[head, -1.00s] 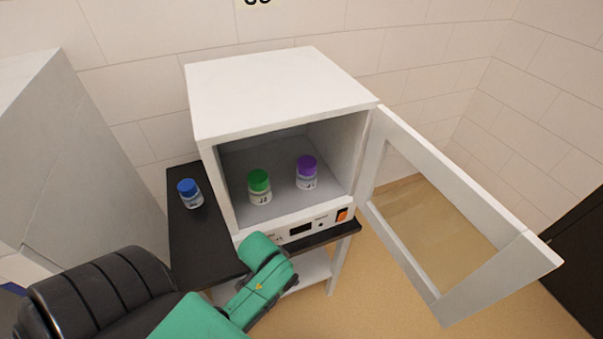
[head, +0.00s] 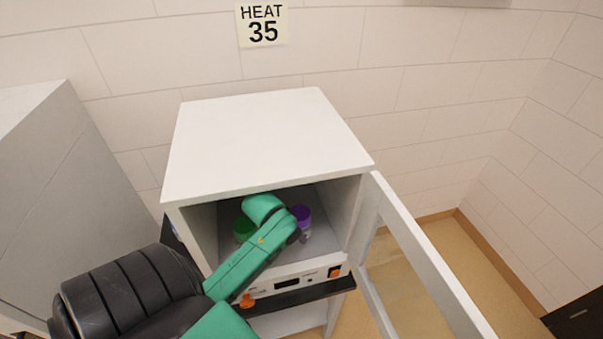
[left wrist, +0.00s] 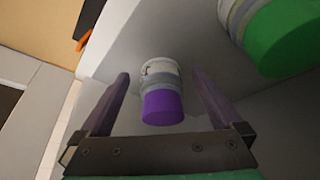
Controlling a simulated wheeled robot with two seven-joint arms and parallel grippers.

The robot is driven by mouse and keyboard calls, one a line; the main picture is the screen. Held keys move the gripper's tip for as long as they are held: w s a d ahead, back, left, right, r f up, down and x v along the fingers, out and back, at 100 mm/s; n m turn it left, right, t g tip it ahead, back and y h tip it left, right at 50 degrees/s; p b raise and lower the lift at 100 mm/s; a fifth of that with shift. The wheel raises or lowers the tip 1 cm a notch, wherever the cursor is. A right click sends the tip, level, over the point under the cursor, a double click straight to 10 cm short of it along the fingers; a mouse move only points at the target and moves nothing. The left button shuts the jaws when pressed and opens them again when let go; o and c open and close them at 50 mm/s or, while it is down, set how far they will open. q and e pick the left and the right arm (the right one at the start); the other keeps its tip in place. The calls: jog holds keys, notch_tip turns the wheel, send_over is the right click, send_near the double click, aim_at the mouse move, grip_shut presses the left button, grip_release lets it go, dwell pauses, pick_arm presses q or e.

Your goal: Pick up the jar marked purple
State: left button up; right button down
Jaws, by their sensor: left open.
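The purple-capped jar (head: 302,219) stands on the floor of the open white cabinet, partly hidden behind my left gripper. In the left wrist view the purple-capped jar (left wrist: 162,100) lies between the two fingers of my left gripper (left wrist: 165,85), which are open with a gap on each side. In the head view the left gripper (head: 298,233) reaches into the cabinet and its fingers are mostly hidden. A green-capped jar (head: 243,229) stands to the left, partly covered by my arm; it also shows in the left wrist view (left wrist: 285,38). My right gripper is out of view.
The white cabinet (head: 262,140) has its glass door (head: 415,255) swung open to the right. Its side walls and roof close in around my arm. An orange switch (head: 335,272) is on the front panel. A sign reading HEAT 35 (head: 263,24) hangs above.

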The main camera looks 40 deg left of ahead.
aim_at(301, 212)
pick_arm(q)
jog(key=shift+w+a, duration=0.15)
jog(key=shift+w, duration=0.45)
jog(key=shift+w+a, duration=0.15)
jog(key=shift+w, duration=0.45)
jog(key=w, duration=0.1)
jog(key=w+p, duration=0.1)
jog(key=w, duration=0.1)
jog(key=w+p, duration=0.1)
jog(key=w, duration=0.1)
jog(key=shift+w+a+f, duration=0.1)
jog(key=shift+a+f, duration=0.2)
jog(key=shift+f, duration=0.45)
jog(key=shift+s, duration=0.25)
jog(key=c, duration=1.3)
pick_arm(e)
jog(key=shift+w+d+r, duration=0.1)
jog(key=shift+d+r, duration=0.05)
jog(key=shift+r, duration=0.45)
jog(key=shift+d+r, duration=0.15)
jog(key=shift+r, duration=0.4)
pick_arm(q)
jog(key=shift+w+r, duration=0.1)
